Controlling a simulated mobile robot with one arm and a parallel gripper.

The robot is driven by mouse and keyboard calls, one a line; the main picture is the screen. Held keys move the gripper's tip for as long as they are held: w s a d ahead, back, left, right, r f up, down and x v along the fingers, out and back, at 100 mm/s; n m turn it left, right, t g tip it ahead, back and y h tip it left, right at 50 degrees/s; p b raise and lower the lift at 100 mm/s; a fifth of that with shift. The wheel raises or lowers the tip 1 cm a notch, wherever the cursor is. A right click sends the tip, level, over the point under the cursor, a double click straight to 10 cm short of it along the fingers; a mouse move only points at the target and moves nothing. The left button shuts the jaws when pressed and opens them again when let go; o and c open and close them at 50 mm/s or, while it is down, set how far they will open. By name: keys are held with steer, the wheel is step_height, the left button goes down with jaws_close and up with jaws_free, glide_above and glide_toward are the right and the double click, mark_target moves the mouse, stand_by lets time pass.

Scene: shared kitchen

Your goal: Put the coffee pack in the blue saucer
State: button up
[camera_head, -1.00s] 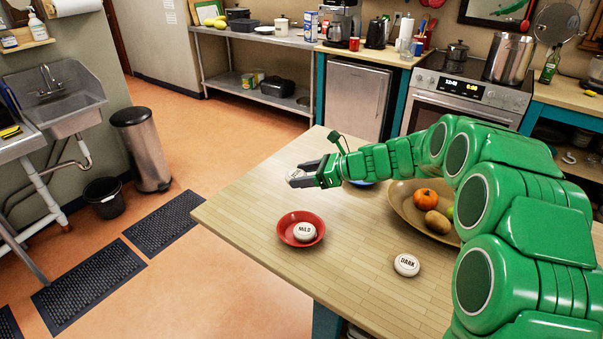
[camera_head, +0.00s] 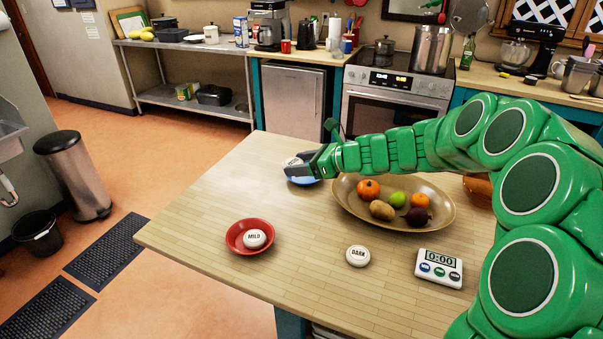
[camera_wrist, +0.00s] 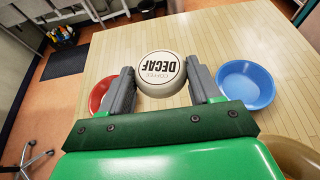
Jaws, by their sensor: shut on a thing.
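A round white coffee pack marked DECAF (camera_wrist: 160,66) is between the two fingers of my gripper (camera_wrist: 160,84). My gripper is shut on its sides. In the head view my gripper (camera_head: 298,163) hides much of this pack (camera_head: 290,161). The blue saucer (camera_head: 304,181) shows partly just below my gripper at the table's far side. In the wrist view the blue saucer (camera_wrist: 246,85) looks empty and lies to the right of the fingers, with the pack apart from it.
A red saucer (camera_head: 236,246) holds a white pack marked MILD (camera_head: 255,238). A pack marked DARK (camera_head: 358,256) lies on the bare table (camera_head: 200,212). A fruit bowl (camera_head: 348,203) stands right of the blue saucer. A timer (camera_head: 440,268) sits at the right.

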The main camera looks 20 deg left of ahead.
mark_target(301, 160)
steer(key=shift+m+t, duration=0.6)
steer(key=shift+t, duration=0.1)
steer(key=w+d, duration=0.1)
steer(key=w+d+r, duration=0.1)
steer(key=d, duration=0.1)
steer(key=shift+w+d, duration=0.1)
steer(key=shift+w, duration=0.1)
steer(key=w+a+f, duration=0.2)
steer(key=w, duration=0.1)
steer(key=w+a+f, duration=0.2)
steer(key=w+f, duration=0.1)
steer(key=w+a+f, duration=0.2)
steer(key=w, duration=0.2)
steer(key=shift+a+f, duration=0.15)
steer(key=shift+f, duration=0.25)
steer(key=shift+w+a+f, duration=0.3)
steer(key=shift+w+f, duration=0.15)
steer(key=shift+f, duration=0.2)
steer(key=shift+w+a+f, duration=0.25)
steer(key=shift+w+f, duration=0.2)
steer(key=shift+f, duration=1.45)
steer(key=shift+f, duration=0.7)
steer(key=o, duration=1)
steer(key=shift+d+f, duration=0.15)
